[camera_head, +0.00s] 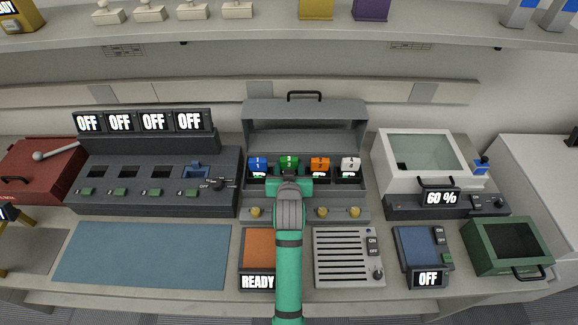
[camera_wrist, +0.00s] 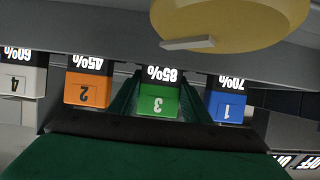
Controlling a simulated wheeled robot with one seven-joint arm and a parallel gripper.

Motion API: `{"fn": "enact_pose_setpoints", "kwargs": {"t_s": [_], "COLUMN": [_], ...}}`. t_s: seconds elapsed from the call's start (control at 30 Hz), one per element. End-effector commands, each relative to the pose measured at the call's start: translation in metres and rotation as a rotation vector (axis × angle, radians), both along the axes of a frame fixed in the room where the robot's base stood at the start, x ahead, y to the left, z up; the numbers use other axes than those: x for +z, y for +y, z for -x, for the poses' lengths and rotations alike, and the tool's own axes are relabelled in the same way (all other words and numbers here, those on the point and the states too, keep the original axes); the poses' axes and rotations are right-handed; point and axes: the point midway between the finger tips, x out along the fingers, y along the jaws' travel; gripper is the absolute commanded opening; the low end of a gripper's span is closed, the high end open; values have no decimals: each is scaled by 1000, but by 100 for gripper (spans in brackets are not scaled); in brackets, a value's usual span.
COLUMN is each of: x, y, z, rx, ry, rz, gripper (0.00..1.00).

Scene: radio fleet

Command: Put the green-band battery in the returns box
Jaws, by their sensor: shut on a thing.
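The green-band battery (camera_head: 289,162), marked 3, stands in the grey open-lidded rack (camera_head: 305,112) between the blue and orange ones. In the wrist view the green-band battery (camera_wrist: 158,101) shows upside down between my two green fingers, under an 85% display. My gripper (camera_head: 289,178) is shut on it from the front and hides its lower part in the head view; the fingers also show in the wrist view (camera_wrist: 158,92). A green open-topped box (camera_head: 483,258) with a handle stands at the right end of the bench; no label on it is readable.
Blue (camera_head: 257,164), orange (camera_head: 320,164) and white (camera_head: 350,164) batteries stand close by in the rack. The raised lid is behind them, yellow knobs in front. A blue mat (camera_head: 142,255) lies clear at left.

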Motion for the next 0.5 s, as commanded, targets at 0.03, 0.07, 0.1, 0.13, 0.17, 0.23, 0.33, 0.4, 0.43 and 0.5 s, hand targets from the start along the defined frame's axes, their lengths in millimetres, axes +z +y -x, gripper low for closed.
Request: {"fn": "enact_pose_setpoints", "kwargs": {"t_s": [0.03,0.07,0.1,0.13,0.17,0.23,0.33,0.4,0.43,0.5], "x": [0,0,1,1,1,0,-2,-3,-3,-3], "y": [0,0,0,0,0,0,0,0,0,0], "z": [0,0,0,0,0,0,0,0,0,0], "rx": [0,0,0,0,0,0,0,0,0,0], "ry": [-2,-2,-2,-2,-2,-2,-1,-1,-1,-1], "rz": [0,0,0,0,0,0,0,0,0,0], "gripper": [18,18,18,18,18,18,18,55,62,62]}}
